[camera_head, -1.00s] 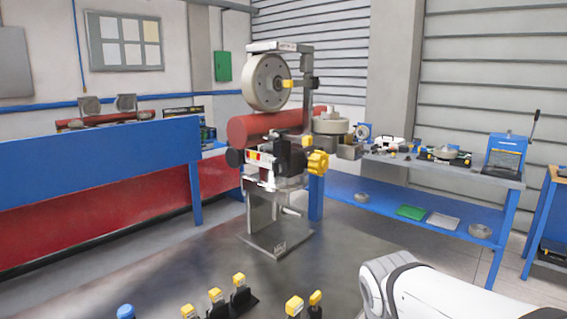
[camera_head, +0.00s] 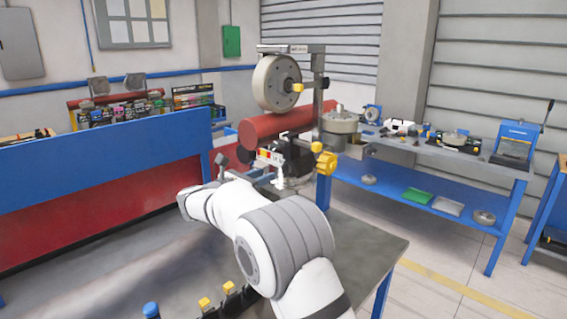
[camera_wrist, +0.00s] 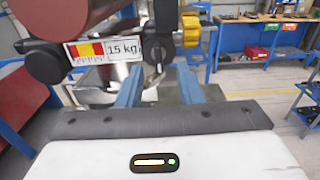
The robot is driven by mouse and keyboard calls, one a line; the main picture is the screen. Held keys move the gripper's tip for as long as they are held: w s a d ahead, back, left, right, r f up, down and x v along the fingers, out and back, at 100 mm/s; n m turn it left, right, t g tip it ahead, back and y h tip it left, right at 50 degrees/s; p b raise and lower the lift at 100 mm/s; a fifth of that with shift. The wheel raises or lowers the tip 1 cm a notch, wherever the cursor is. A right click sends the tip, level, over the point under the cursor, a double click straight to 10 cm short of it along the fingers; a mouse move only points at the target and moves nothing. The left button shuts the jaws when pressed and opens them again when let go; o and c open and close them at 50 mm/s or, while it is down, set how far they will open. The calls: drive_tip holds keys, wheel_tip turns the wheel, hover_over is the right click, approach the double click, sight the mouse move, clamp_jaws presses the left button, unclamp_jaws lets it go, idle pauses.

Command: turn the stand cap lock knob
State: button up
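The machine on the bench has a stand with a top cap (camera_head: 290,48). A small yellow knob (camera_head: 298,87) sits by its grey wheel (camera_head: 268,83). Lower down is a large yellow lobed knob (camera_head: 326,163), which also shows in the wrist view (camera_wrist: 190,36). I cannot tell which is the stand cap lock knob. A black round knob (camera_wrist: 45,62) is left of the "15 kg" label (camera_wrist: 122,48). My gripper (camera_wrist: 160,82) is open, with its two blue fingers apart in front of the machine below the label. I see nothing gripped.
A red cylinder (camera_head: 275,125) lies across the machine. Several yellow-topped black parts and a blue-topped part (camera_head: 151,309) stand at the near bench edge. A blue panel (camera_head: 110,160) is at left. A blue side table (camera_head: 450,165) with tools stands behind at right.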

sight(283, 166)
drive_tip(key=p+x, duration=0.2)
drive_tip(key=x, duration=0.5)
drive_tip(key=shift+w+r, duration=0.1)
drive_tip(key=shift+w, duration=0.25)
clamp_jaws()
